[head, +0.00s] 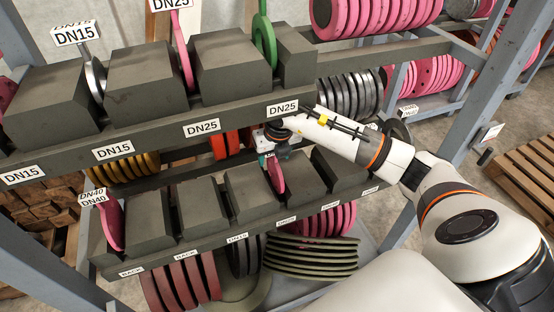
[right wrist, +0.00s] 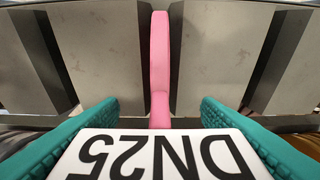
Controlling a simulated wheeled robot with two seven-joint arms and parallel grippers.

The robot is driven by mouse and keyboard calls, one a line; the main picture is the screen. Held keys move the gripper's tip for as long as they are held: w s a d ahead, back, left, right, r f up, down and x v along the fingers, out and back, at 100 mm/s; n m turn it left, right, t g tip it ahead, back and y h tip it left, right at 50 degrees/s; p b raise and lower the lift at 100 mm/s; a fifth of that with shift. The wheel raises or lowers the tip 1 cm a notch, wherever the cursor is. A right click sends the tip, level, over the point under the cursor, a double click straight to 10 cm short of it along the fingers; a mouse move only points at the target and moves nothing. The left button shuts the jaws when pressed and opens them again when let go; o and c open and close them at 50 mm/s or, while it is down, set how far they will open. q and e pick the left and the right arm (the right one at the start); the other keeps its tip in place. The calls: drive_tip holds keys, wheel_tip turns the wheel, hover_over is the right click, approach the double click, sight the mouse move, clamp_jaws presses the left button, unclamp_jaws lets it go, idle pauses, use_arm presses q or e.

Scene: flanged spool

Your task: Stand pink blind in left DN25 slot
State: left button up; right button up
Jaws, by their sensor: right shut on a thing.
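A pink blind (head: 277,176) stands upright between two grey blocks of the lower rack in the head view. The right wrist view shows this pink blind (right wrist: 160,65) edge-on in the gap, with a white DN25 tag (right wrist: 150,158) at its near end. My right gripper (right wrist: 160,140) is shut on that tag, its teal fingers either side. In the head view the right gripper (head: 272,142) is partly hidden by the upper shelf and its own wrist. Another pink blind (head: 183,50) with a DN25 tag stands in the upper rack, above the left DN25 label (head: 201,128). My left gripper is not in view.
A green blind (head: 265,40) and a grey DN15 blind (head: 94,75) stand in the upper rack. A pink DN40 blind (head: 112,222) stands at the lower rack's left end. The upper shelf beam (head: 160,142) runs close to the right gripper. Stacked discs fill lower spaces.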

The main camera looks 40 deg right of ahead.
drive_tip(key=shift+w+d+r, duration=0.1)
drive_tip(key=shift+w, duration=0.3)
drive_tip(key=shift+f+b, duration=1.2)
drive_tip(key=shift+f, duration=0.2)
